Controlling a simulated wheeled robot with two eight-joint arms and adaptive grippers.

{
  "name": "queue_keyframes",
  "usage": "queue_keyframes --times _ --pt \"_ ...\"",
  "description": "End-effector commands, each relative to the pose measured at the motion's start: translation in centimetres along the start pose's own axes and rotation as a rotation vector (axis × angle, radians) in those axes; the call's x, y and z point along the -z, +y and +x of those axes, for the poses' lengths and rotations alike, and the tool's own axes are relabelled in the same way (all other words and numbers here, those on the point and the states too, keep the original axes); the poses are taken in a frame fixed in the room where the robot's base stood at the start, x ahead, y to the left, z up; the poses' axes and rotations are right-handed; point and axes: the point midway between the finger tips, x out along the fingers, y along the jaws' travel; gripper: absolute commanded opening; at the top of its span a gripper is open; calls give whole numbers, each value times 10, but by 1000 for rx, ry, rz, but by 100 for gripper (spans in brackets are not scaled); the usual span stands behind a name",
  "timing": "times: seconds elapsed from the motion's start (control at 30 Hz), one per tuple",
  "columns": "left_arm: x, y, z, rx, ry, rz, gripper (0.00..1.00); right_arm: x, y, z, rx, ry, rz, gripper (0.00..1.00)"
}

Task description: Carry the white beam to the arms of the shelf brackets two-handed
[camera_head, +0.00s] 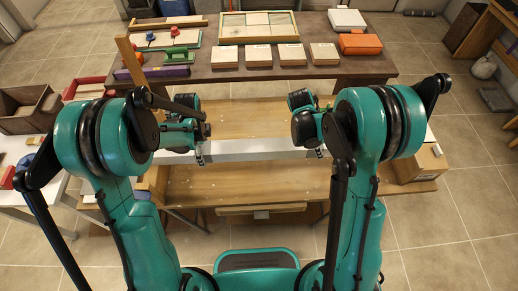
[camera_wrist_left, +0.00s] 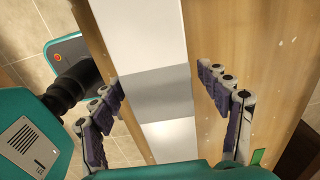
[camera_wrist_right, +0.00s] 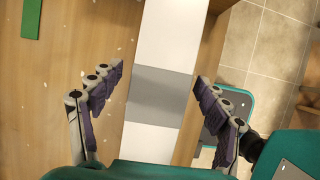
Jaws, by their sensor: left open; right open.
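The white beam (camera_head: 262,150) lies level across the wooden workbench in front of me. It has grey bands, one in the left wrist view (camera_wrist_left: 157,95) and one in the right wrist view (camera_wrist_right: 161,83). My left gripper (camera_head: 200,155) is over the beam's left part; in its wrist view the open fingers (camera_wrist_left: 163,84) stand on either side of the grey band, with gaps. My right gripper (camera_head: 320,151) is over the right part, its open fingers (camera_wrist_right: 158,74) likewise around a grey band, with gaps. I cannot make out the shelf brackets.
A dark table (camera_head: 221,76) behind holds several boxes, a tiled tray (camera_head: 258,25) and an orange case (camera_head: 360,44). Bins (camera_head: 26,104) stand at the left, and a cardboard box (camera_head: 420,165) at the right. Wooden bench surface (camera_head: 245,118) lies beyond the beam.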

Motion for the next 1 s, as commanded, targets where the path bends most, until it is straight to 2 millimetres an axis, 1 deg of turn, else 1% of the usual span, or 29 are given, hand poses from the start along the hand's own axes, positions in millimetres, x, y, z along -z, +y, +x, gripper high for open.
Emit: queue_keyframes --times 0.27,0.3,0.37,0.4,0.47,0.5,0.53,0.57,1.0 --pt "0 0 1 0 0 0 76 0 0 1 0 0 0 76" --pt "0 0 1 0 0 0 65 0 0 1 0 0 0 65" --pt "0 0 1 0 0 0 50 0 0 1 0 0 0 50" --pt "0 0 1 0 0 0 39 0 0 1 0 0 0 39" --pt "0 0 1 0 0 0 23 0 0 1 0 0 0 23" --pt "0 0 1 0 0 0 13 0 0 1 0 0 0 13" --pt "0 0 1 0 0 0 5 0 0 1 0 0 0 5" --pt "0 0 1 0 0 0 0 0 0 1 0 0 0 0" --pt "0 0 -4 0 0 0 0 -2 0 -3 0 -1 0 0"
